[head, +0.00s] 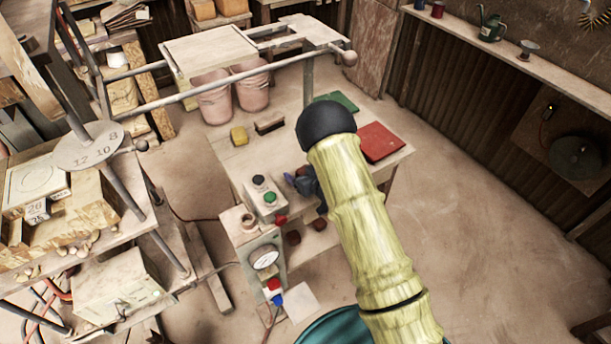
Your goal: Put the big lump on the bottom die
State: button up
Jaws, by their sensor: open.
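Two dark red-brown lumps sit low at the front of the bench: a left lump (292,237) and a right lump (318,224). They look close in size; I cannot tell surely which is the big one. A pale square block with a round outline (37,178) lies on the left stand; I cannot tell whether it is the bottom die. My yellow arm with its black rounded joint crosses the middle of the view, in front of part of the bench. My gripper does not show.
The bench (235,165) carries a yellow block (239,135), a brush (269,125), a red board (380,142) and a button box (265,198). A dial box (264,258) stands at its front. A long bar (220,86) with ball ends spans above. The right floor is clear.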

dwell(0.4)
jog(key=c, duration=1.3)
jog(key=shift+r, duration=0.15)
notch_tip(320, 180, up, 10)
jog(key=shift+f+b, duration=0.1)
jog(key=shift+b, duration=0.65)
